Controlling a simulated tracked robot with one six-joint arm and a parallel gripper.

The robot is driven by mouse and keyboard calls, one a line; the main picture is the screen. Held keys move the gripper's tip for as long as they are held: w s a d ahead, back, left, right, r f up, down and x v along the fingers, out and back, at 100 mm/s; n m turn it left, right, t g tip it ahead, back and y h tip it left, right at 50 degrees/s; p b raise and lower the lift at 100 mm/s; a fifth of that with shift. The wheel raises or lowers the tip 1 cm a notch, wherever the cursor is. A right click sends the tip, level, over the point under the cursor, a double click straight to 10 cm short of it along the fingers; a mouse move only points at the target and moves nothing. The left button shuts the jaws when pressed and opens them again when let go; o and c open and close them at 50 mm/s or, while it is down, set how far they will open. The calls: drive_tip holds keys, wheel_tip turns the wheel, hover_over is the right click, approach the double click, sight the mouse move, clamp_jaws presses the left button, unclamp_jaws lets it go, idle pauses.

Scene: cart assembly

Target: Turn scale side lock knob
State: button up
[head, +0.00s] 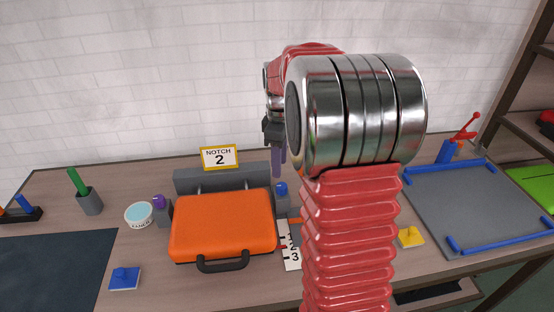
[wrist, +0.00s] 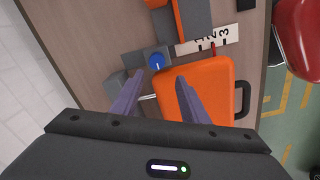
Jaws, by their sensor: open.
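The blue lock knob (head: 282,188) sits on a grey block beside the white numbered scale (head: 291,256), at the right back corner of the orange case (head: 223,222). In the wrist view the blue knob (wrist: 156,61) lies just beyond the fingertips, roughly between them. The scale (wrist: 212,38) is to its upper right, with a red pointer on it. My gripper (wrist: 158,82) is open and empty. In the head view my gripper (head: 278,158) is above and behind the knob, partly hidden by my arm.
A purple knob (head: 159,202) stands at the case's left. A "NOTCH 2" sign (head: 219,157) is on the grey rear bar (head: 200,181). A round tin (head: 139,214), a blue block (head: 124,279) and a yellow block (head: 410,237) lie around. A grey board (head: 475,205) fills the right.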

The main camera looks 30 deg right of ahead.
sight(281, 185)
drive_tip(key=shift+w+d+f, duration=0.2)
drive_tip(key=shift+d+f, duration=0.2)
drive_tip(key=shift+d, duration=0.15)
drive_tip(key=shift+f, duration=0.1)
wheel_tip(281, 185, down, 9)
drive_tip(key=shift+r, duration=0.1)
drive_tip(key=c, duration=0.6)
drive_tip(key=shift+r, duration=0.1)
